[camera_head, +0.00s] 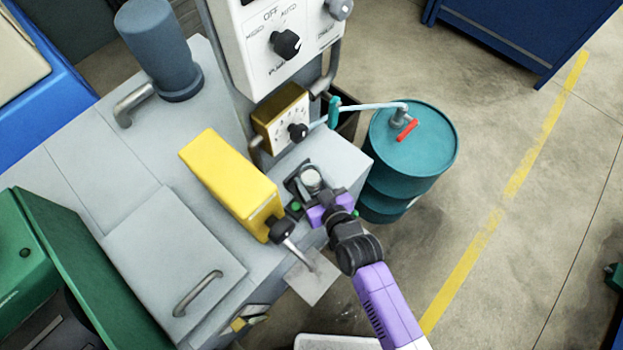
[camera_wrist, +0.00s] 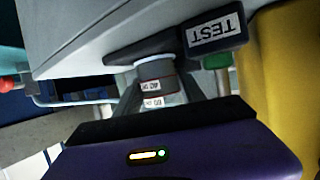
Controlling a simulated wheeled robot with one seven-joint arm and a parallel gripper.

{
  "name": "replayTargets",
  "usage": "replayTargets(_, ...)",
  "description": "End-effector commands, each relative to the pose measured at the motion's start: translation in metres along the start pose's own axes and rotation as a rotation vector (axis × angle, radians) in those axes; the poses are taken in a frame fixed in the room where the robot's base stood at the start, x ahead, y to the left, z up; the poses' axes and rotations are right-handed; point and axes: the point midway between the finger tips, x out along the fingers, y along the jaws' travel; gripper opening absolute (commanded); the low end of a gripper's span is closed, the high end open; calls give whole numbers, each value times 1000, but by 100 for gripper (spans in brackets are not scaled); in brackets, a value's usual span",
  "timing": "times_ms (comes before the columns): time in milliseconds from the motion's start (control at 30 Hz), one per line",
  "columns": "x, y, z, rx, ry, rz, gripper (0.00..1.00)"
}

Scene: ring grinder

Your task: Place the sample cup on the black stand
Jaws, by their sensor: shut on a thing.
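The sample cup (camera_head: 311,178) is a small light-grey cylinder at the corner of the grey machine in the head view. The black stand (camera_head: 293,187) is right at the cup; in the wrist view the stand (camera_wrist: 196,54) carries a TEST label. I cannot tell whether the cup's base touches the stand.
A control box (camera_head: 282,118) is behind the stand. A teal drum (camera_head: 415,150) with a red-handled tap stands to the right.

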Motion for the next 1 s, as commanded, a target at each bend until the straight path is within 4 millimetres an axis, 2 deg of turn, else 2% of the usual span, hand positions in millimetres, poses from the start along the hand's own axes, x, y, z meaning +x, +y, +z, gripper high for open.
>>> replayTargets(67, 1, 0, 3, 0, 1, 0, 0)
replayTargets(100, 1, 0, 3, 0, 0, 0, 51)
replayTargets(200, 1, 0, 2, 0, -1, 0, 69)
replayTargets(633, -2, 0, -3, 0, -1, 0, 69)
replayTargets(767, -21, 1, 0, -1, -2, 2, 69)
replayTargets(1000, -70, 1, 1, -1, -2, 1, 69)
